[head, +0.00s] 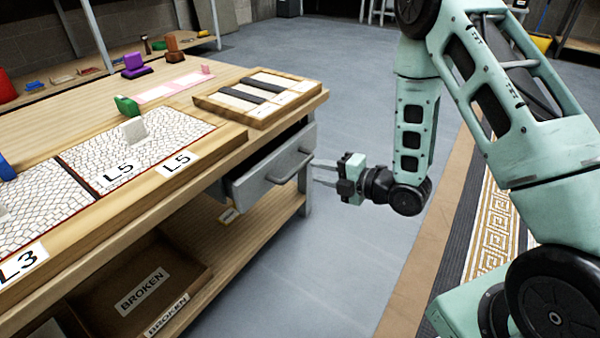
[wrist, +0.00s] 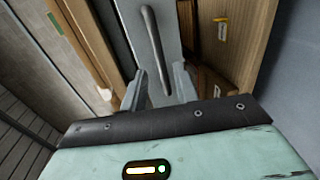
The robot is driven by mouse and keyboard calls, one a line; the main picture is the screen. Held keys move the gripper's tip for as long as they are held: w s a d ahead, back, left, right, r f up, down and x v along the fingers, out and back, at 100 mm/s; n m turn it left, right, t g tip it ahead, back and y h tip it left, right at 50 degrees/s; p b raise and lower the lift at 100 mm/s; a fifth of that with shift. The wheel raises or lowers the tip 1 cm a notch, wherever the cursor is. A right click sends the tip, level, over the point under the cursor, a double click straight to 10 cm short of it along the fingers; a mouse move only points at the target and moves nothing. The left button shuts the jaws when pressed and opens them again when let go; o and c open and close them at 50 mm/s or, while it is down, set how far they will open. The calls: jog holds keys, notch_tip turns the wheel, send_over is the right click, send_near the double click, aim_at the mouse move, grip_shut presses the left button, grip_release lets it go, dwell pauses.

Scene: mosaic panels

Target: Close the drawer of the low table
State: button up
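The grey drawer (head: 262,185) of the low table (head: 215,150) stands pulled out under the tabletop. Its front carries a bar handle (head: 291,166). My gripper (head: 317,172) is just to the right of the drawer front, with its fingers pointing at it. In the wrist view my gripper (wrist: 160,88) is open, with one finger on each side of the near end of the handle (wrist: 153,45). The drawer front (wrist: 178,30) fills the space behind the handle. I cannot tell whether the fingers touch the drawer. The drawer's inside is mostly hidden by the tabletop.
Mosaic panels (head: 150,140), a green block (head: 127,106) and a wooden frame (head: 260,92) lie on the tabletop. A box labelled BROKEN (head: 205,262) is on the lower shelf. The grey floor (head: 350,260) beside the table is clear. A patterned rug (head: 478,220) lies at the right.

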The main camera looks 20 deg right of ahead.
aim_at(286, 160)
jog(key=b+x, duration=0.1)
jog(key=x, duration=0.5)
jog(key=shift+w+a+f+b, duration=0.1)
jog(key=shift+w+a+b, duration=0.1)
jog(key=shift+w+b, duration=0.15)
grip_shut()
jog(key=shift+r+x, duration=0.2)
jog(key=shift+x, duration=0.85)
jog(key=shift+r+x, duration=0.25)
jog(key=shift+x, duration=0.8)
